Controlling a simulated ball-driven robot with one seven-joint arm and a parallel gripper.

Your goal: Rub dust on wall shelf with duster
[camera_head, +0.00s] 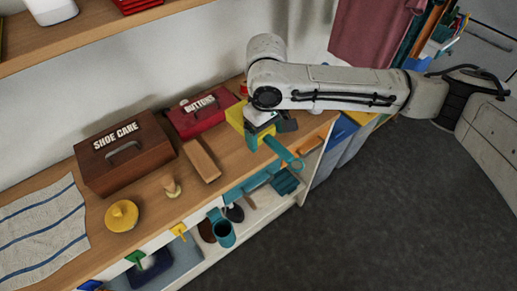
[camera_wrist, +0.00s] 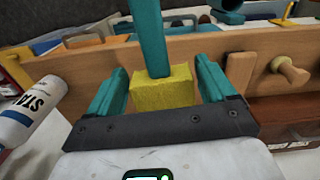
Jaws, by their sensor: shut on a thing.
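My gripper (camera_head: 264,130) is low over the right end of the wooden counter. In the wrist view, its two teal fingers (camera_wrist: 162,80) stand on either side of a yellow block (camera_wrist: 160,94) with a teal handle, which looks like the duster. The duster's teal handle (camera_head: 283,151) slopes down to the right past the counter's front edge and ends in a ring. The wall shelf (camera_head: 85,38) is a wooden board at the upper left, well away from my gripper. I cannot make out dust on its visible part.
The counter (camera_head: 150,212) holds a brown shoe care box (camera_head: 125,155), a red buttons box (camera_head: 202,112), a wooden block (camera_head: 201,160), a yellow round object (camera_head: 122,215) and a striped cloth (camera_head: 40,232). A white bottle (camera_wrist: 33,110) is close on the left. Grey floor (camera_head: 400,210) is clear.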

